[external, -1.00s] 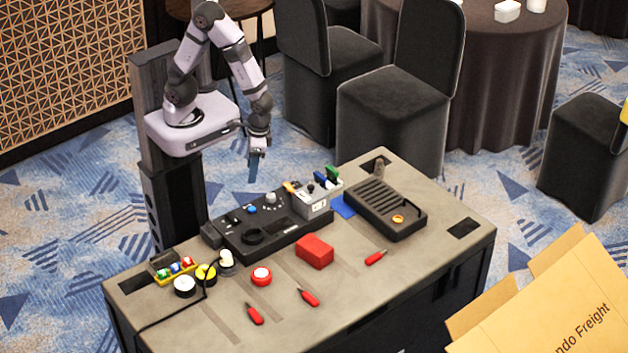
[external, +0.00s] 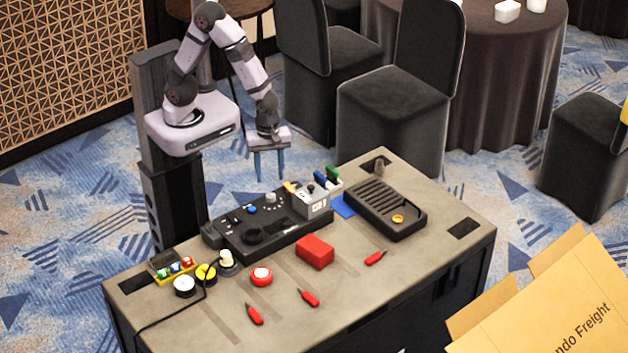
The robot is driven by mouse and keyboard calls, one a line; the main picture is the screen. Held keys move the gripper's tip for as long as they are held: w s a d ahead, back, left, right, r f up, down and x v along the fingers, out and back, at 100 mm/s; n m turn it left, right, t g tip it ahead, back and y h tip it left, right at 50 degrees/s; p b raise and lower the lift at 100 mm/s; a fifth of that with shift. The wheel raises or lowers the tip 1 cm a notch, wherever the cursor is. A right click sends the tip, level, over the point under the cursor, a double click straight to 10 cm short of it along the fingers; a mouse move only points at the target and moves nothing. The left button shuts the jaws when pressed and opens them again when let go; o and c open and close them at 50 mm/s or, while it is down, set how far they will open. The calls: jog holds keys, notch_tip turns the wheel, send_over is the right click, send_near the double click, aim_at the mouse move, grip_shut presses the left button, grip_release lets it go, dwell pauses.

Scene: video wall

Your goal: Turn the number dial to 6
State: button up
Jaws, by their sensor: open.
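A black control panel (external: 278,236) lies on the back part of the table, with several knobs and a blue button (external: 252,209) on it. A pale round knob (external: 271,198) sits near its back edge and a large black ring-like dial (external: 253,236) near its front. I cannot make out any numbers, so I cannot tell which one is the number dial or its setting. My gripper (external: 269,179) is open and empty, its two blue fingers pointing down above the back edge of the panel, apart from it.
A grey box (external: 312,203) with a black knob stands at the panel's right end. A black slotted tray (external: 384,211) is to the right. A cable crosses the front left.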

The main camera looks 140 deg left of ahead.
aim_at(271, 195)
jog(key=shift+f, duration=3.7)
jog(key=c, duration=1)
jog(key=shift+c, duration=0.2)
